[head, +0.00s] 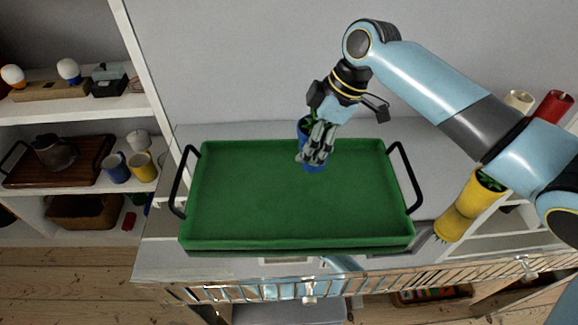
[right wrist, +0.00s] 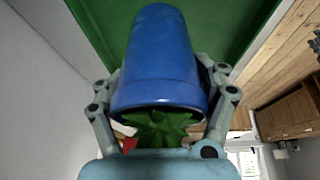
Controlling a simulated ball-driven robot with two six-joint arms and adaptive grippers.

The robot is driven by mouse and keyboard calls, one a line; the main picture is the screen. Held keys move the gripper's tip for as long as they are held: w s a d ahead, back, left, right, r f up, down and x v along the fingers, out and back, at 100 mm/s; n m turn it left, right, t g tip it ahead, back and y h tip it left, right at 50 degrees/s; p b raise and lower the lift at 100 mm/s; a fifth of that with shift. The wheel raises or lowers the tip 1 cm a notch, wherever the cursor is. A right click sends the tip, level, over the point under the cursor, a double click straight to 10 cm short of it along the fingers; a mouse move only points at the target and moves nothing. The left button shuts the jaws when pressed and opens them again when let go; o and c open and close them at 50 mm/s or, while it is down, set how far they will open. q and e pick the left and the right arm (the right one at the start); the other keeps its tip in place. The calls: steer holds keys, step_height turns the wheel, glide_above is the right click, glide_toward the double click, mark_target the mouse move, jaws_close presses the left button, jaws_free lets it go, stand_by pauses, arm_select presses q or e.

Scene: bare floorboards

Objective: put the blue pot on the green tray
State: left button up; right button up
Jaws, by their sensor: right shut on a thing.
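The blue pot (right wrist: 158,60) has a green plant (right wrist: 162,128) at its rim. My right gripper (head: 316,152) is shut on the pot, with one finger on each side near the rim in the right wrist view (right wrist: 165,82). In the head view the fingers hide much of the pot (head: 314,168), which is over the back middle part of the green tray (head: 270,205). I cannot tell whether its base touches the tray. The tray is empty otherwise, with black handles at both ends. My left gripper is not in view.
The tray lies on a grey surface with a railing (head: 310,289) along its front. A yellow pot (head: 455,217) with a plant stands at the right, near my right arm. White shelves at the left hold a brown tray (head: 85,170), a blue mug (head: 116,169) and a yellow mug (head: 141,165).

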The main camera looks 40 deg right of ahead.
steer(key=a, duration=0.1)
steer(key=a+f, duration=0.2)
steer(key=a, duration=0.1)
steer(key=shift+w+f, duration=0.15)
steer(key=shift+w, duration=0.15)
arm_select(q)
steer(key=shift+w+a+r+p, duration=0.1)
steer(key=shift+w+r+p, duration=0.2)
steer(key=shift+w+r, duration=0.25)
arm_select(e)
steer(key=shift+a+f, duration=0.1)
steer(key=shift+f, duration=2)
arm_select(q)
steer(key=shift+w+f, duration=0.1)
arm_select(e)
steer(key=o, duration=1.1)
steer(key=shift+f, duration=0.15)
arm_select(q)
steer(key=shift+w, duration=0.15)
arm_select(e)
steer(key=o, duration=0.6)
steer(key=v, duration=1.2)
steer(key=shift+a, duration=0.1)
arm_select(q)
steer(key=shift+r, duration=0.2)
arm_select(e)
steer(key=shift+r, duration=0.2)
steer(key=shift+f, duration=0.1)
